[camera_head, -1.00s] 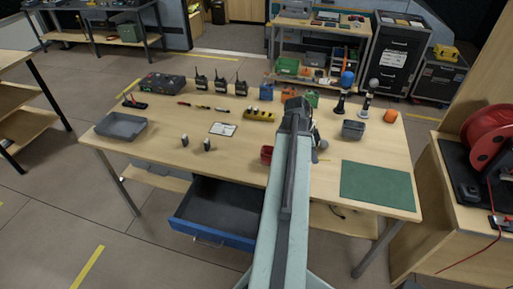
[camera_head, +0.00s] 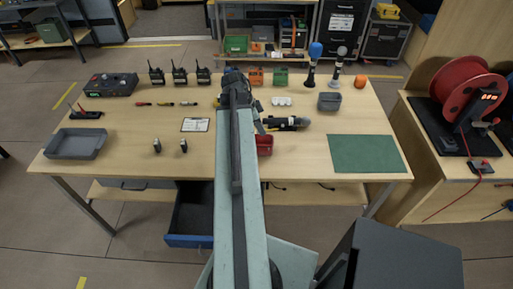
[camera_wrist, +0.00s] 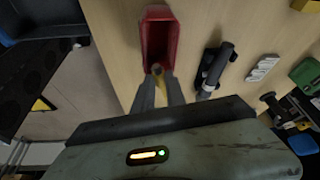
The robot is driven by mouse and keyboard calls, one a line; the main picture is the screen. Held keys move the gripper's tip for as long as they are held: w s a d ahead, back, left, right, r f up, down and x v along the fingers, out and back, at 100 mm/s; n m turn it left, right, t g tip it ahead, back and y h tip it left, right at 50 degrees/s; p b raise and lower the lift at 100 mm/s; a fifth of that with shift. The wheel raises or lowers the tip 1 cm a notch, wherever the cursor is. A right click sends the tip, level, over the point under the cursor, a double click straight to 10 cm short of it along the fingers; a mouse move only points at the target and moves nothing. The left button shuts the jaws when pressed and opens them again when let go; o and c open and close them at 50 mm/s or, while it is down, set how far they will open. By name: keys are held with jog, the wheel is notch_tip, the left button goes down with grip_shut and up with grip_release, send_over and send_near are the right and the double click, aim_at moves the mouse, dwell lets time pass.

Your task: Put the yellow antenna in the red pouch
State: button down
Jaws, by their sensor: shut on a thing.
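The red pouch (camera_head: 264,146) lies on the workbench, partly hidden behind my arm in the head view. In the wrist view it appears as an open red box shape (camera_wrist: 158,38) just beyond my fingertips. My gripper (camera_wrist: 158,78) is shut on the yellow antenna (camera_wrist: 158,70). Only a short yellow end shows between the fingers, at the near edge of the pouch in the picture. I cannot tell whether it touches the pouch or is above it.
A black torch-like tool (camera_head: 287,123) lies close to the right of the pouch. A grey bin (camera_head: 329,102), green mat (camera_head: 366,154) and grey tray (camera_head: 76,144) are on the workbench (camera_head: 310,160). A blue-fronted drawer (camera_head: 188,241) stands open below.

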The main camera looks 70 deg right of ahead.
notch_tip(320, 180, down, 4)
jog(key=b, duration=0.3)
jog(key=shift+w+f, duration=0.1)
jog(key=shift+f, duration=0.1)
jog(key=shift+r, duration=0.1)
jog(key=c, duration=1.3)
grip_release()
jog(key=shift+r, duration=0.1)
jog(key=p+v, duration=0.7)
jog(key=shift+r, duration=0.3)
